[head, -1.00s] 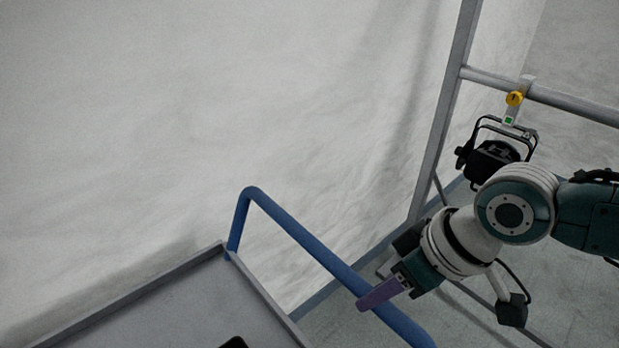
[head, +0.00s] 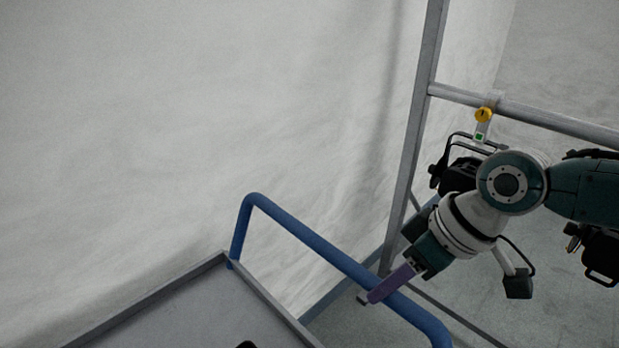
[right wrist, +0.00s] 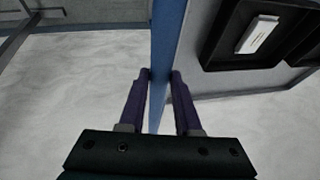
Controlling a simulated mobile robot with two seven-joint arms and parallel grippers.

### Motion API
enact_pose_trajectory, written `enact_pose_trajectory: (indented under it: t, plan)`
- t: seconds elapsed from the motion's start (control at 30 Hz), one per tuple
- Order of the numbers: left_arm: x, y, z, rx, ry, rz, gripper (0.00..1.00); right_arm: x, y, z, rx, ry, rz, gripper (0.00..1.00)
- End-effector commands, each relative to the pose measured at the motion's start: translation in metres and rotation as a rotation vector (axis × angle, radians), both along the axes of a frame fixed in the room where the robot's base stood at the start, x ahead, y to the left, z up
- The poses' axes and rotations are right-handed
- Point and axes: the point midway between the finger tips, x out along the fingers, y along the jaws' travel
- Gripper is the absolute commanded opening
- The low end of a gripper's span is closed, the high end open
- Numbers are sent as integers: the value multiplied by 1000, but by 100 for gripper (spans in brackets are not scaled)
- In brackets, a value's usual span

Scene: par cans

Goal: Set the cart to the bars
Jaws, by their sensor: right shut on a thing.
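The cart shows as a grey tray top (head: 190,310) with a raised rim and a blue tubular handle (head: 310,240) at the lower middle of the head view. My right gripper (head: 380,293) has purple fingers and is shut on the blue handle, near its right end. In the right wrist view the handle (right wrist: 168,40) runs between the two fingertips (right wrist: 160,76). A grey metal bar frame (head: 530,112) stands behind my right arm, with an upright (head: 412,140) to the left of it. My left gripper is out of view.
Another black lamp (head: 600,255) shows at the right edge. A pale cloth wall (head: 180,120) fills the left and back. In the right wrist view a dark holder (right wrist: 245,35) contains a white item.

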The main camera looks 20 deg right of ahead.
Motion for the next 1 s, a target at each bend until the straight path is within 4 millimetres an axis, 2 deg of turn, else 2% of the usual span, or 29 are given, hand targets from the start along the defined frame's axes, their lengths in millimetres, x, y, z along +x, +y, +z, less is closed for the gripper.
enact_pose_trajectory:
  t: [0.13,0.17,0.4,0.73,0.87,1.0]
  plan:
    - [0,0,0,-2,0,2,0,0,-2,0,-4,-1,-2,0]
    - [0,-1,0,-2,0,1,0,0,-2,0,-4,-1,-2,34]
    - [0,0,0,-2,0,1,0,0,-1,0,-2,0,-1,61]
    - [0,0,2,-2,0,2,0,-1,-2,5,-1,0,-2,62]
    - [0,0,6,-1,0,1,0,-6,-8,21,-4,-2,0,62]
    - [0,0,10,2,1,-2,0,-15,-16,46,-5,-1,2,62]
